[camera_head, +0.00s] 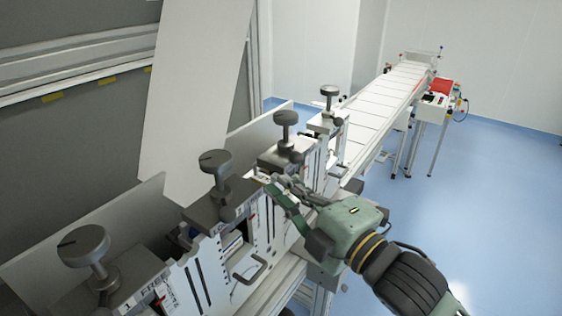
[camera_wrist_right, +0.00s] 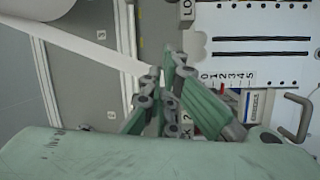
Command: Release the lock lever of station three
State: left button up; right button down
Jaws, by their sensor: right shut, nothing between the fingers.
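Station three is the third unit from the near left, with a dark round knob (camera_head: 285,118) on top. A small dark rounded part (camera_head: 297,157) at its front looks like its lock lever, but I cannot tell this for sure or read its position. My right gripper (camera_head: 268,184) is shut and empty, with its fingers just in front of and below station three's top block. I cannot tell whether they touch anything. In the right wrist view the gripper (camera_wrist_right: 166,70) partly hides a label and the machine face. My left gripper is not in view.
Neighbouring stations have similar knobs (camera_head: 215,161), (camera_head: 84,245) and (camera_head: 329,90). A bent handle (camera_head: 250,271) sticks out below the gripper. The wrist view shows a numbered scale (camera_wrist_right: 228,76) with a red pointer. A long conveyor (camera_head: 380,105) runs to the back. Blue floor is clear at right.

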aim_at(290, 150)
jog(key=p+x, duration=0.3)
jog(key=x, duration=0.6)
jog(key=shift+r, duration=0.1)
jog(key=d, duration=0.2)
jog(key=d+f+p, duration=0.1)
jog(key=d, duration=0.1)
jog(key=shift+w+d+f, duration=0.1)
jog(key=shift+w, duration=0.3)
